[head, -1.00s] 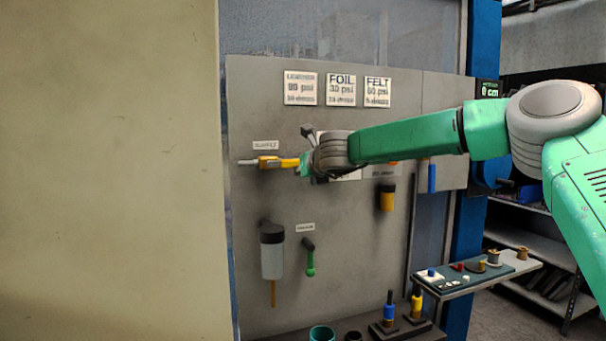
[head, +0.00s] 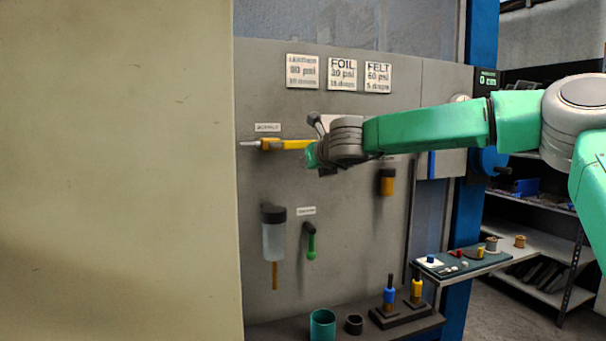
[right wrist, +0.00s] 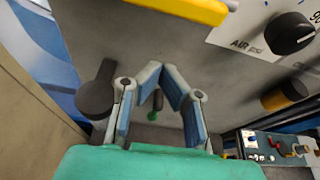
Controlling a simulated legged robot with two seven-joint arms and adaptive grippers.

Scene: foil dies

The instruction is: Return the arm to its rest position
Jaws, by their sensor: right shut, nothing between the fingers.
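My right arm (head: 425,128) comes in from the right in the head view and reaches across the grey panel. My right gripper (head: 314,152) is beside the right end of the yellow supply lever (head: 285,144), which partly passes behind it. In the right wrist view the blue-padded fingers (right wrist: 161,67) meet at their tips, with nothing between them. The yellow lever (right wrist: 190,9) crosses the top of that view, apart from the fingertips. My left gripper is not in view.
The grey panel (head: 345,235) carries a canister (head: 273,240), a green-handled lever (head: 311,245) and an orange-yellow knob (head: 387,182). Below is a shelf with a green cup (head: 322,325). A side tray (head: 465,262) holds small parts. A beige surface (head: 115,170) fills the left.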

